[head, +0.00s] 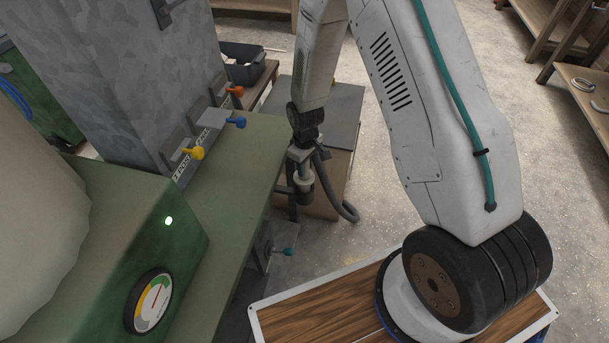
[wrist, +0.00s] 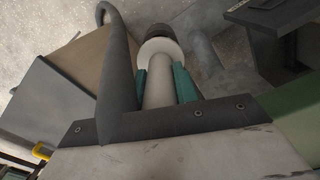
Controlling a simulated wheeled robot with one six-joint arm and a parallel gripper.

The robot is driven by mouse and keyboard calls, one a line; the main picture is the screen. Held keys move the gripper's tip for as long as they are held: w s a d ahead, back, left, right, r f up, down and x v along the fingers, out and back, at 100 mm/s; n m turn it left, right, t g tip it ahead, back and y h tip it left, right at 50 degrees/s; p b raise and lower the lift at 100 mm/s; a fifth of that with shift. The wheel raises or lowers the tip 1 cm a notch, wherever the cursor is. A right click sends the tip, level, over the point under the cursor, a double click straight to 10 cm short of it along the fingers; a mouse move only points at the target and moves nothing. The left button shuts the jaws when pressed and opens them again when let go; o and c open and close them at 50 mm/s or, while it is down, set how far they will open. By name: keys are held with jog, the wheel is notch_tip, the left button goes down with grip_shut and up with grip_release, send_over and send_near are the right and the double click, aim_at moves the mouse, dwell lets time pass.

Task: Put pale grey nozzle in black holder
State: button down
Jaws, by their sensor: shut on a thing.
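My gripper (head: 301,160) hangs beside the right edge of the green bench in the head view. In the wrist view its two teal finger pads close on the pale grey nozzle (wrist: 159,88) from both sides. The nozzle has a wide pale collar and a dark far end. In the head view the nozzle (head: 303,179) is small and partly hidden by the gripper. Grey brackets with yellow (head: 193,153), blue (head: 237,122) and orange (head: 236,90) knobs line a labelled rail on the bench. I cannot tell which bracket, if any, is the black holder.
The green bench (head: 240,180) has a bare strip along its right side. A tall grey column (head: 125,75) stands behind the rail. A dark bracket with a teal knob (head: 284,252) sits below the bench edge. A grey-topped cabinet (head: 340,115) stands behind my gripper.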

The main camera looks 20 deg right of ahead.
aim_at(303, 183)
jog(key=shift+f, duration=2.2)
jog(key=c, duration=1.1)
grip_release()
